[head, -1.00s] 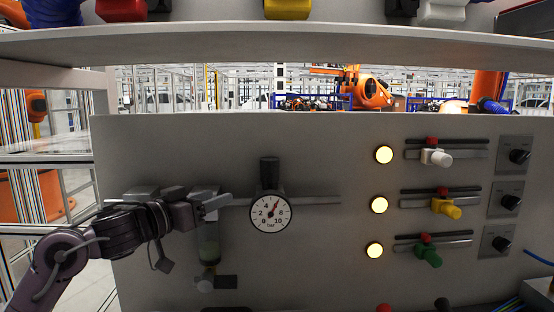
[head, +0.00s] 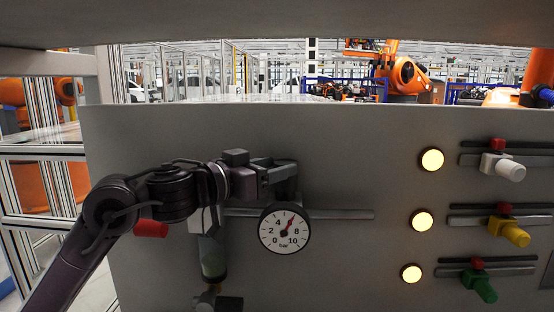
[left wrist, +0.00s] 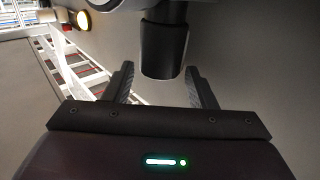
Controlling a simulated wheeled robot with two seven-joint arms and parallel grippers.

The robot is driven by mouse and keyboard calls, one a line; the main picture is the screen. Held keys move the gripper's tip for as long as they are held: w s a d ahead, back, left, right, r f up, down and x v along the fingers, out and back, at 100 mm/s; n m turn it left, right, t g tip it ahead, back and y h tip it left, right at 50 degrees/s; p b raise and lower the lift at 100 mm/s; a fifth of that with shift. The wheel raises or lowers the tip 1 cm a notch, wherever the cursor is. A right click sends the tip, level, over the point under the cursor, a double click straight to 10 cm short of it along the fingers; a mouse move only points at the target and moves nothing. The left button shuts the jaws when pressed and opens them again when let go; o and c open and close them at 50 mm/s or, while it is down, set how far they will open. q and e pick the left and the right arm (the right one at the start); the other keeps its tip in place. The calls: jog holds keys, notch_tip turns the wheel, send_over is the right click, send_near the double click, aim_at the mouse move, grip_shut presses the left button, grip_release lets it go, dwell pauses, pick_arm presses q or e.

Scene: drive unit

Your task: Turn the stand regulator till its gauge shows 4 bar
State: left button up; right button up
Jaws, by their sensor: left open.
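The round white gauge (head: 284,231) sits on the grey panel, marked in bar from 0 to 10. Its red needle points up and slightly right, at about 6. The stand regulator's dark knob is above the gauge, mostly hidden by my gripper in the head view. It shows as a dark cylinder (left wrist: 164,48) in the left wrist view. My left gripper (head: 286,177) is open at the knob, with a finger on either side of it in the left wrist view; I cannot tell whether they touch it. My right gripper is not in view.
A metal rail (head: 342,214) runs behind the gauge. A filter bowl (head: 213,262) hangs left of it, and a red part (head: 150,228) is beside my arm. Lit lamps (head: 432,160) and coloured valves (head: 508,232) are on the right. A shelf (head: 270,22) overhangs the panel.

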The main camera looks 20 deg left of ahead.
pick_arm(q)
jog(key=shift+w+d, duration=0.25)
jog(key=shift+w, duration=0.25)
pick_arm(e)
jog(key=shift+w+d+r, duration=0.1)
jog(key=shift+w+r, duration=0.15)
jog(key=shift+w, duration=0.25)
pick_arm(q)
jog(key=c, duration=0.7)
jog(key=shift+d+y, duration=0.1)
jog(key=shift+y, duration=0.2)
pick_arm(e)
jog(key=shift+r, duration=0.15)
